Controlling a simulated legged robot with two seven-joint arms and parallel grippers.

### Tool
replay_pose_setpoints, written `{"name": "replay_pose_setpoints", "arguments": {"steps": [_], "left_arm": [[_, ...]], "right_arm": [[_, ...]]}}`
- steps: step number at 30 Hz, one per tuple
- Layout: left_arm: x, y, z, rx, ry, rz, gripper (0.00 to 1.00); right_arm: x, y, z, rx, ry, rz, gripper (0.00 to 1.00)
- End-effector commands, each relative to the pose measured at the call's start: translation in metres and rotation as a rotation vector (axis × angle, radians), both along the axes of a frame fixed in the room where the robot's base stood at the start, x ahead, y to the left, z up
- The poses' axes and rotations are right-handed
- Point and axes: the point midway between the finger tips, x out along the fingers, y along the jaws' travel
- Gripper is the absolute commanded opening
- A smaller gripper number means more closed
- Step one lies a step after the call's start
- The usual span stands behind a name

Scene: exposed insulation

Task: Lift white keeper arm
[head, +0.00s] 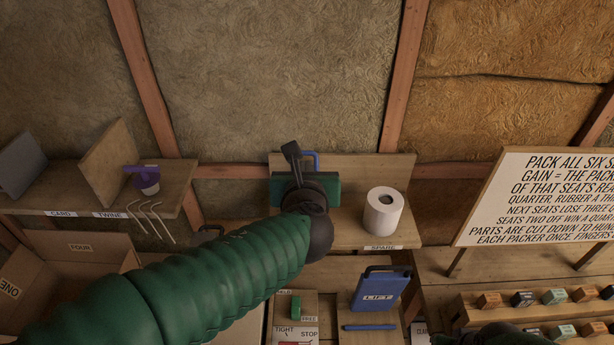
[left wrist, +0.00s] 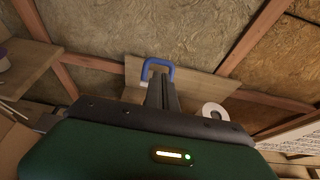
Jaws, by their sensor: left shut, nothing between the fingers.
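I cannot make out a white keeper arm in either view; my left gripper and arm hide part of the middle shelf. My left gripper (head: 291,150) is shut and empty, pointing up in front of that shelf's wooden back board. In the left wrist view its fingers (left wrist: 160,84) overlap a blue loop handle (left wrist: 158,63); I cannot tell whether they touch it. The blue loop (head: 313,156) shows just right of the fingertips in the head view. A blue panel marked LIFT (head: 379,290) stands below.
A white roll (head: 383,216) stands on the shelf marked SPARE (head: 407,236). A left shelf (head: 60,199) holds boards, a purple item (head: 147,178) and bent rods. An open cardboard box (head: 82,248) is lower left. A sign (head: 545,195) and several small blocks are right.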

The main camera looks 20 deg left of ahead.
Motion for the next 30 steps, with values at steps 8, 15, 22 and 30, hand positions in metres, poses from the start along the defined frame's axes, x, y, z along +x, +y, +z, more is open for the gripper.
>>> {"name": "replay_pose_setpoints", "arguments": {"steps": [8,15,22,30], "left_arm": [[0.031,0.009,-0.014,-0.002,0.000,0.001,0.00],[0.033,0.010,-0.015,-0.003,0.000,0.001,0.00],[0.035,0.010,-0.012,-0.005,0.009,0.001,0.00],[0.047,0.014,0.010,-0.032,0.095,0.003,0.00]], "right_arm": [[0.000,0.000,-0.001,0.000,0.000,0.000,0.33],[0.000,0.000,-0.001,0.000,0.000,0.000,0.33],[0.000,0.000,0.006,0.000,0.000,0.000,0.33],[0.000,0.000,0.052,0.000,0.000,0.000,0.33]]}}
